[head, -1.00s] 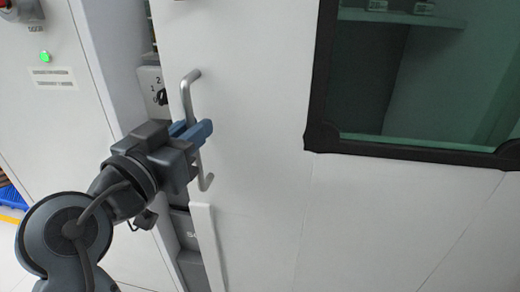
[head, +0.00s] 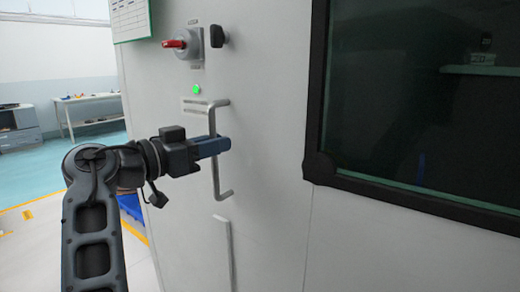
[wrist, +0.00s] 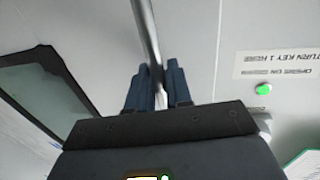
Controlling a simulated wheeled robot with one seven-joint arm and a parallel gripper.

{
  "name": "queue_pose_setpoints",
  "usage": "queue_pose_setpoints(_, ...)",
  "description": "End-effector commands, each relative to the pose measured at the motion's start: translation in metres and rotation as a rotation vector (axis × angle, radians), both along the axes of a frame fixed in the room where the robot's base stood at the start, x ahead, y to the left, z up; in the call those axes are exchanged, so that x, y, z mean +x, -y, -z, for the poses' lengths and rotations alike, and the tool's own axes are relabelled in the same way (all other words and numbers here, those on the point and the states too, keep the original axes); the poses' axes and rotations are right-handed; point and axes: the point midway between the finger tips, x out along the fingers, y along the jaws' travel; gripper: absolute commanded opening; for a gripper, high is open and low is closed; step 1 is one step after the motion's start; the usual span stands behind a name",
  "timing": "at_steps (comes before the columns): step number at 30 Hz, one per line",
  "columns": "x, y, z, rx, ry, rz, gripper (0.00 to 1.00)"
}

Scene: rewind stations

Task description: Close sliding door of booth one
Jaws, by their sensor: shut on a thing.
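The white sliding door (head: 265,225) of the booth fills the middle and right of the head view, with a dark-framed window (head: 425,120). Its grey bar handle (head: 224,191) stands upright near the left side of the door. My gripper (head: 220,146) comes from the left and is shut on the handle at about mid-height. In the wrist view the handle (wrist: 146,30) runs down between the two blue fingers (wrist: 155,88). No gap shows between the door and the panel with the green light (head: 196,90); the exact door edge is hard to make out.
A red rotary switch (head: 176,44) and a black knob (head: 217,36) project from the panel above the handle. A green-edged notice (head: 130,18) hangs at upper left. Open floor, a white table (head: 90,108) and a blue bin (head: 131,206) lie to the left.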

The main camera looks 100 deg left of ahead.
Motion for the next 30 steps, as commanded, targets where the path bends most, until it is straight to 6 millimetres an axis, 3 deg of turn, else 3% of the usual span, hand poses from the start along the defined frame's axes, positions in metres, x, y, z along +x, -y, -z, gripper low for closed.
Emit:
queue_pose_setpoints(8, -0.005, -0.002, 0.001, -0.003, 0.001, -0.014, 0.0)
queue_pose_setpoints(9, -0.005, -0.002, 0.001, -0.003, 0.001, -0.015, 0.2)
queue_pose_setpoints(14, -0.005, -0.002, 0.001, -0.003, 0.001, -0.014, 0.35)
queue_pose_setpoints(23, -0.006, 0.002, 0.001, -0.001, 0.001, -0.011, 0.35)
queue_pose_setpoints(30, -0.026, 0.03, 0.002, 0.0, 0.0, -0.014, 0.35)
